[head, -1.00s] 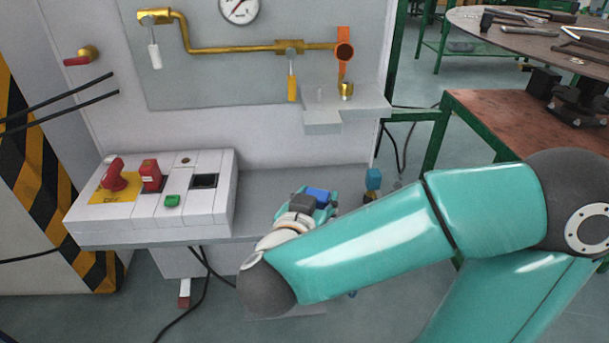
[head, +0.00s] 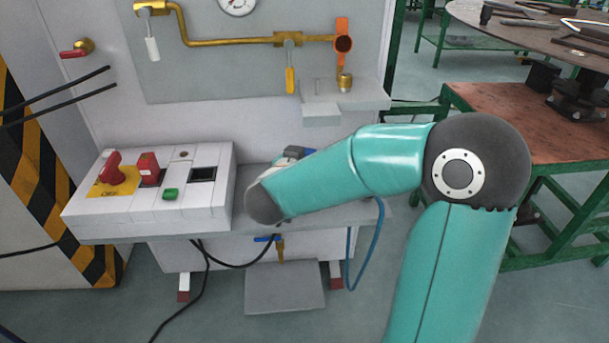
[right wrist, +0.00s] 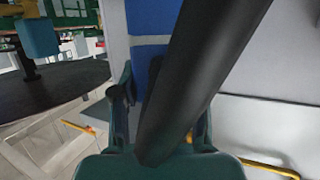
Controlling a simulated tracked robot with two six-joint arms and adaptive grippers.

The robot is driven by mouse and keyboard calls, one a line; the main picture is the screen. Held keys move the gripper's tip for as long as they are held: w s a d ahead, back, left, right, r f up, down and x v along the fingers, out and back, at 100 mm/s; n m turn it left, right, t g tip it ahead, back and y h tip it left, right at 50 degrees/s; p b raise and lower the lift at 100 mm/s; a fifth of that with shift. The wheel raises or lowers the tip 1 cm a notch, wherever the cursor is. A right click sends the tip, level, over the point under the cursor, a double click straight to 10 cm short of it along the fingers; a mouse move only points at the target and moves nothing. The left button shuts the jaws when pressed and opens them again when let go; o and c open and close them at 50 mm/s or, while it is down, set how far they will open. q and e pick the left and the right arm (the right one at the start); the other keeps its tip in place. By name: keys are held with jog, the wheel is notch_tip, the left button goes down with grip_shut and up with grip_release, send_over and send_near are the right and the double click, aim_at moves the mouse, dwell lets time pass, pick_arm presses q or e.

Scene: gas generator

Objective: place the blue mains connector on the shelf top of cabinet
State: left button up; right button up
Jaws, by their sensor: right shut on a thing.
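The blue mains connector (right wrist: 146,62) shows in the right wrist view as a blue body between the fingers of my right gripper (right wrist: 160,108). A thick black cylindrical part crosses in front and hides much of it. In the head view my right gripper (head: 295,153) is mostly hidden behind my own forearm, with only a small grey and blue patch showing above it. It is over or beside the grey cabinet shelf (head: 250,174); the exact height and any contact cannot be told. My left gripper is not in view.
A white switch box (head: 215,215) with red and green controls stands left of the shelf. Brass piping (head: 235,46) and a small ledge (head: 375,97) are above. A blue hose (head: 377,235) hangs at the right. A brown bench (head: 560,140) stands further right.

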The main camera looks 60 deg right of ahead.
notch_tip(320, 180, down, 4)
jog(key=b, duration=0.2)
jog(key=shift+d+f+b, duration=0.1)
jog(key=shift+f+b, duration=0.1)
jog(key=shift+b, duration=0.1)
jog(key=shift+w, duration=0.15)
jog(key=shift+r, duration=0.1)
jog(key=o, duration=1.3)
